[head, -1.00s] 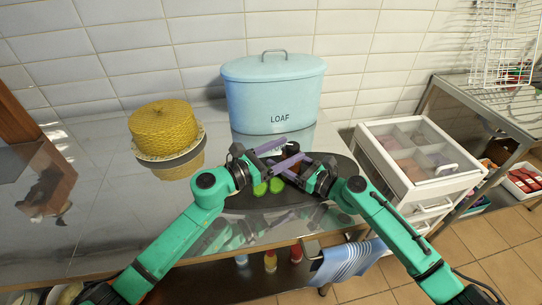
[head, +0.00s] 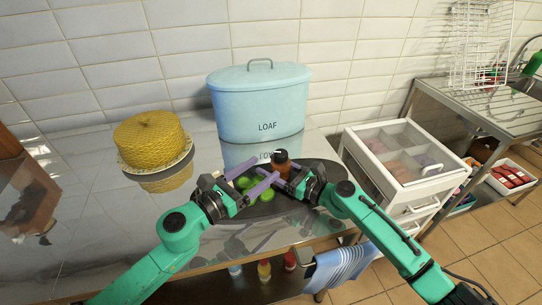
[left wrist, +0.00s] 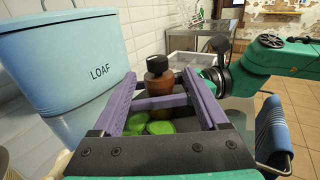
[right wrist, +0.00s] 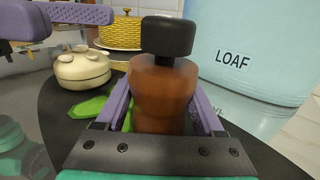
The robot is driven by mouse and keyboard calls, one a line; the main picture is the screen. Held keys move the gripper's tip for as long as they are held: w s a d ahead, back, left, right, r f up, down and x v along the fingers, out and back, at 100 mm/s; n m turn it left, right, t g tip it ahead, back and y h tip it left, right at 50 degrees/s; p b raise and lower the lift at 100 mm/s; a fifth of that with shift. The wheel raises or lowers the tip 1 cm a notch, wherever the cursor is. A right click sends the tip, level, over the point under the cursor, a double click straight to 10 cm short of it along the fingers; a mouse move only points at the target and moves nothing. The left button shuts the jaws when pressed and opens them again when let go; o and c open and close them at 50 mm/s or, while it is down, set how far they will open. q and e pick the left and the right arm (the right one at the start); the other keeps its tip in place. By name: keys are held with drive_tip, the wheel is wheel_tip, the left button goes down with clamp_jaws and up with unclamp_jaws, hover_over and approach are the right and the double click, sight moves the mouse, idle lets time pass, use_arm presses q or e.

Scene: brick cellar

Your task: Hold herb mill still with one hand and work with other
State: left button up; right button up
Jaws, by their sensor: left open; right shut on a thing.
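The herb mill (head: 281,165) has an amber-brown body and a black top, and stands upright over the dark board. My right gripper (head: 283,174) is shut on its body. In the right wrist view the mill (right wrist: 160,92) fills the space between the two purple fingers, with its black top above them. My left gripper (head: 262,168) is open and empty, left of the mill. In the left wrist view the mill (left wrist: 159,78) shows beyond and between the open fingers. A purple finger of my right gripper crosses its lower body there, and the mill's base is hidden.
Green slices (head: 262,190) lie on the dark board (head: 325,172) close below the grippers. A cream round object (right wrist: 80,68) is nearby. A white drawer unit (head: 390,165) is right of the counter.

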sight(284, 151)
use_arm(q)
drive_tip(key=w+d+n+t+y, duration=0.1)
drive_tip(key=w+d, duration=0.1)
drive_tip(key=w, duration=0.1)
drive_tip(key=w+d+n+y, duration=0.1)
drive_tip(key=w+d, duration=0.1)
drive_tip(key=w, duration=0.1)
drive_tip(key=w+d+n+t+y, duration=0.1)
drive_tip(key=w+d+y, duration=0.1)
drive_tip(key=w, duration=0.1)
drive_tip(key=shift+w+d+f+t, duration=0.25)
drive_tip(key=shift+w+d+t, duration=0.05)
clamp_jaws()
